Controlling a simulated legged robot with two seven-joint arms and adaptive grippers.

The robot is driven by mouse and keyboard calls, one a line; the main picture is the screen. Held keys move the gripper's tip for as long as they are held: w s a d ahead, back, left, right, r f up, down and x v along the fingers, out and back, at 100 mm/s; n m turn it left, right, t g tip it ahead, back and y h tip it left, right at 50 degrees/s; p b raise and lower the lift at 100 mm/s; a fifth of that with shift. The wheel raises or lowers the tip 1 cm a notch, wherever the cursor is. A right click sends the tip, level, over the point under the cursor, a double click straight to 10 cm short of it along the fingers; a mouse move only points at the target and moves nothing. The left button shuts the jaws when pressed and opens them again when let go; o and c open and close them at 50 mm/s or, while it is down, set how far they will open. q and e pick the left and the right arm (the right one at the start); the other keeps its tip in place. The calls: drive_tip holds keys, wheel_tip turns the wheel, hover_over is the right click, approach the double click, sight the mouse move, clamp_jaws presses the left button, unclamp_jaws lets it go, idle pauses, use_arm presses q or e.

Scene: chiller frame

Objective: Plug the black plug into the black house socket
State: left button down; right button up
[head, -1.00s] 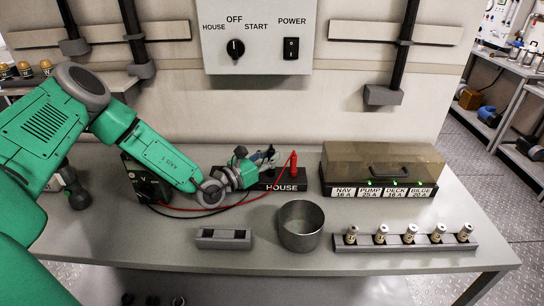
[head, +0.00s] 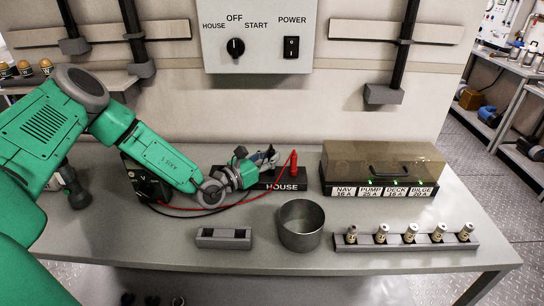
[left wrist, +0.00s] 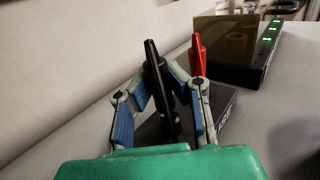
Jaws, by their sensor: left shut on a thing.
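The house block (head: 284,186), a black box lettered HOUSE, stands on the bench, with a red plug (head: 294,164) upright in its right part. My left gripper (head: 265,162) is over the block's left part. In the left wrist view, the gripper (left wrist: 160,103) is shut on the black plug (left wrist: 153,62), which stands nearly upright between the fingers. The red plug (left wrist: 198,54) shows behind to the right. The plug's lower end and the black socket are hidden by the fingers, so I cannot tell whether the plug is seated. My right gripper is out of view.
A meter box (head: 146,184) with red and black leads stands left of the block. A breaker box (head: 384,165) with a tinted cover is to the right. An open metal cup (head: 301,226), a grey holder (head: 223,238) and a fuse rack (head: 405,242) sit in front.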

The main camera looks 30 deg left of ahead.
use_arm(q)
drive_tip(key=shift+f+b, duration=0.5)
drive_tip(key=shift+f, duration=0.2)
drive_tip(key=c, duration=1.6)
unclamp_jaws()
drive_tip(key=shift+s+a, duration=0.1)
drive_tip(key=shift+s, duration=0.1)
drive_tip(key=v, duration=1.1)
drive_tip(key=shift+s+a, duration=0.1)
drive_tip(key=shift+s, duration=0.15)
